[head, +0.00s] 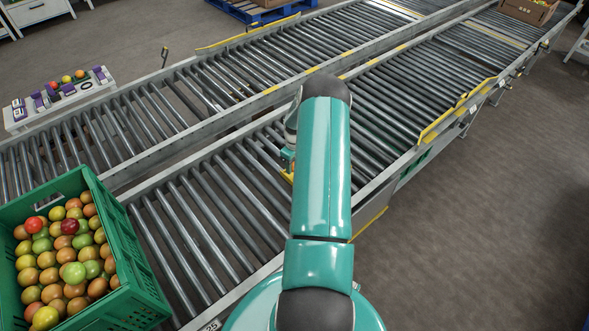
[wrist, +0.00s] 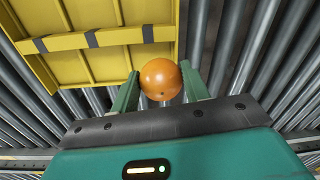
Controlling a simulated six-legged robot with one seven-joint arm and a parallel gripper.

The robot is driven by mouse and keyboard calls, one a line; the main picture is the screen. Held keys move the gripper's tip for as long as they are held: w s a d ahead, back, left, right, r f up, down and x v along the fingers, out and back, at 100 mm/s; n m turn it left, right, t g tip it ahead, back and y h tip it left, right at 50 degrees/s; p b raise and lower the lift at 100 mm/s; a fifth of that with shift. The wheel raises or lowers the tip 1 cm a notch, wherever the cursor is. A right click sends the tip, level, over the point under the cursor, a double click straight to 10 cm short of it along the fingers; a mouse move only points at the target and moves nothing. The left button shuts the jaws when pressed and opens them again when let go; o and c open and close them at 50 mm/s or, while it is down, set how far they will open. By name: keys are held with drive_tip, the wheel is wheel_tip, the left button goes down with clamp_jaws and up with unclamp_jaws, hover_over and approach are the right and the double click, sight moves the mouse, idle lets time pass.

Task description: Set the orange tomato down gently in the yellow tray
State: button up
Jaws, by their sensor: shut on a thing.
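The orange tomato (wrist: 160,79) sits between the two green fingers of my gripper (wrist: 161,84) in the wrist view. The gripper is shut on it. The yellow tray (wrist: 112,66) fills the upper left of the wrist view, with dark strips across it, and lies on the rollers. The tomato overlaps its lower right edge in the picture; the height between them is hard to judge. In the head view my arm hides the tomato and most of the tray; only a small yellow part (head: 287,176) shows beside the arm.
Roller conveyors (head: 215,215) run from lower left to upper right. A green crate (head: 135,295) full of mixed tomatoes stands at the lower left. A small white stand (head: 20,125) with a few fruits is on the far left. A cardboard box (head: 525,12) sits at the far right end.

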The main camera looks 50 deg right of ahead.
drive_tip(key=shift+w+d+f, duration=0.2)
drive_tip(key=shift+d+f, duration=0.15)
drive_tip(key=shift+f, duration=0.15)
drive_tip(key=shift+w+d+f, duration=0.2)
drive_tip(key=shift+d+f, duration=0.15)
drive_tip(key=shift+f, duration=1.65)
drive_tip(key=shift+f, duration=0.2)
drive_tip(key=o, duration=0.7)
drive_tip(key=shift+s+f, duration=0.1)
drive_tip(key=shift+f, duration=0.1)
drive_tip(key=shift+a, duration=0.1)
drive_tip(key=shift+r, duration=0.1)
